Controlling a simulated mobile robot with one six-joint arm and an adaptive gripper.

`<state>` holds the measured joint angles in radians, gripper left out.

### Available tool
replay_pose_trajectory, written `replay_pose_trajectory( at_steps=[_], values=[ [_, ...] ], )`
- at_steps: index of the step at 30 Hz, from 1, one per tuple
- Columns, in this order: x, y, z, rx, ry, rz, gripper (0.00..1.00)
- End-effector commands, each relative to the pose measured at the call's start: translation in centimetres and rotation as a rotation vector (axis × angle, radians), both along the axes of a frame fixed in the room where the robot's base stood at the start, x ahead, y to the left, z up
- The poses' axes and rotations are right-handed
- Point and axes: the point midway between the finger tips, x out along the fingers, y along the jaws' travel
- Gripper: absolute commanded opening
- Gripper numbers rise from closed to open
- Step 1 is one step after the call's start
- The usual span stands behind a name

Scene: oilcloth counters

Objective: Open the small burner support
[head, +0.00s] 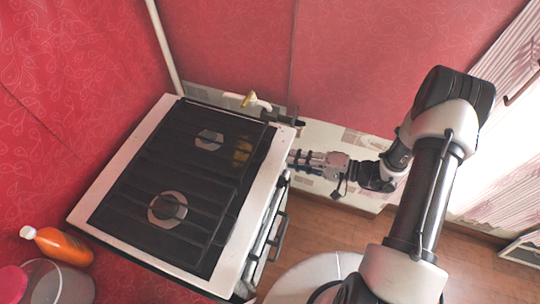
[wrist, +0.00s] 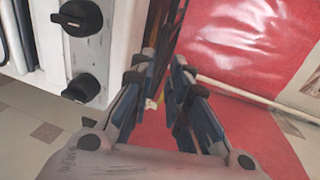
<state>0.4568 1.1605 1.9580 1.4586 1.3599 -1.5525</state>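The white stove's dark top carries two black burner supports. The small burner (head: 209,140) lies under the rear support (head: 178,135), which is down flat. The larger burner (head: 167,209) is at the front left under the other support (head: 130,205). My gripper (head: 294,157) is beside the stove's right edge, near its rear corner, apart from the supports as far as I can tell. In the wrist view my gripper (wrist: 160,70) shows its fingers spread with a gap between them and nothing held. A dark strip, hard to identify, shows beyond the fingertips.
Black knobs (wrist: 82,88) are on the stove's front face, left of my fingers. A pipe with a yellow valve (head: 249,98) runs behind the stove.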

Motion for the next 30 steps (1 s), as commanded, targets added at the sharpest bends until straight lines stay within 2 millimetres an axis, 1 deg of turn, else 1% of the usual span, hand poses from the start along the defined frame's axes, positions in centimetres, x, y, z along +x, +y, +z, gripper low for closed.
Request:
replay_pose_trajectory(
  at_steps=[1, 6, 9, 12, 15, 18, 26, 30],
  values=[
    [0.2, 1.3, -0.4, 0.001, 0.002, 0.007, 0.16],
    [1.5, 4.6, -1.2, -0.001, 0.002, 0.006, 0.16],
    [2.1, 6.2, -1.5, -0.001, 0.001, 0.004, 0.16],
    [2.6, 7.3, -1.8, -0.001, 0.001, 0.003, 0.16],
    [2.9, 8.1, -1.9, -0.001, 0.001, 0.002, 0.16],
    [3.0, 8.4, -2.0, -0.001, 0.001, 0.001, 0.16],
    [3.1, 8.5, -2.0, -0.001, 0.001, 0.0, 0.16],
    [3.1, 8.5, -2.0, -0.001, 0.001, 0.0, 0.07]
  ],
)
